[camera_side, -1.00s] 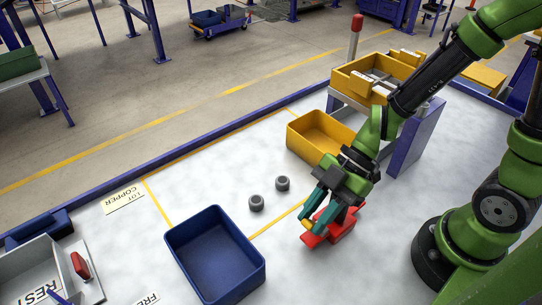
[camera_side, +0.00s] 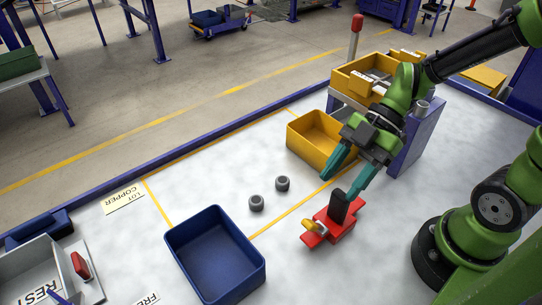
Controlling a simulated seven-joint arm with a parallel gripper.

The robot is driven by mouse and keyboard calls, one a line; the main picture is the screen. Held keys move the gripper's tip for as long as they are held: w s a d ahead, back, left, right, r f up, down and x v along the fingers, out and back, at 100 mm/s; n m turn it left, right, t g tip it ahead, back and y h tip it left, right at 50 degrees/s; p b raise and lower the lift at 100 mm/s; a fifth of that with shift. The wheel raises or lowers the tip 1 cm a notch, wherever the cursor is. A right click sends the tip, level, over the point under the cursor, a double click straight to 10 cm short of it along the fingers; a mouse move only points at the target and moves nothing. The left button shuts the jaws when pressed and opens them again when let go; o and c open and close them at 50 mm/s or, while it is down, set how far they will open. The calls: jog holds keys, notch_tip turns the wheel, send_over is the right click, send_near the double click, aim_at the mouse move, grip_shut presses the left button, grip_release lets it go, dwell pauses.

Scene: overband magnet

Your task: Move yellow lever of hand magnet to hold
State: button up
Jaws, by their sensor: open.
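The hand magnet (camera_side: 338,228) is a red block with a black upright handle, standing on the white table right of the blue bin. Its yellow lever (camera_side: 313,226) sticks out at the left end, over a red plate. My gripper (camera_side: 342,187) is open and empty, above and behind the magnet, with its teal fingers spread and clear of the lever. I cannot read any hold marking on the magnet.
Two grey nuts (camera_side: 282,183) lie left of my gripper. A blue bin (camera_side: 214,257) stands at the front, and a yellow bin (camera_side: 309,142) stands behind my gripper. A larger yellow crate (camera_side: 345,80) sits on a purple stand.

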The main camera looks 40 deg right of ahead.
jog(key=v, duration=0.8)
dwell(0.4)
jog(key=d+f+m+t+h, duration=0.15)
jog(key=d+m+h, duration=0.25)
jog(key=m, duration=1.1)
notch_tip(320, 180, up, 6)
jog(key=w+m+t+h, duration=0.1)
jog(key=m+t+h, duration=0.1)
jog(key=m+t, duration=0.3)
jog(key=shift+w+d+m+t+h, duration=0.15)
jog(key=shift+d+m+t+h, duration=0.2)
jog(key=shift+m, duration=0.65)
